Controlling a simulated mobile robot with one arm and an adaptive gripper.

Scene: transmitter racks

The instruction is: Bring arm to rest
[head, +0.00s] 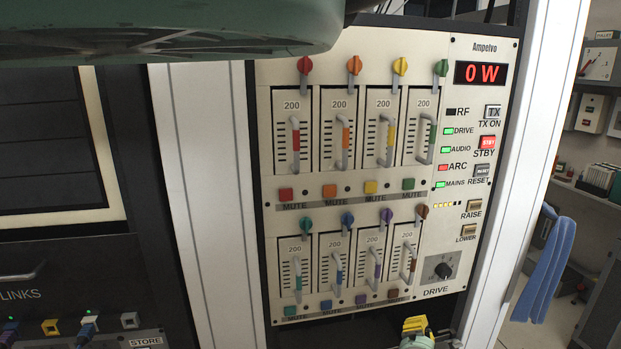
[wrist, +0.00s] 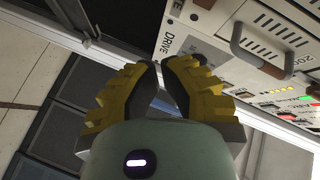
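My gripper (head: 416,328) shows at the bottom edge of the head view, just below the drive knob (head: 443,270) of the transmitter panel (head: 350,190). In the wrist view its yellow fingers with dark pads (wrist: 161,72) lean toward each other, with a narrow gap between the tips. Nothing shows between them. The DRIVE label (wrist: 169,45) lies just beyond the tips, beside a grey plate (wrist: 203,48). The drive knob itself is not clear in the wrist view. The power display (head: 482,73) reads 0 W.
Slotted modules with handles and coloured knobs fill the panel. A pale rack post (head: 203,200) stands left of it, and another (head: 520,180) right. A LINKS panel (head: 60,290) is at lower left. A blue cloth (head: 546,265) hangs at right. Shelves (head: 595,180) stand beyond.

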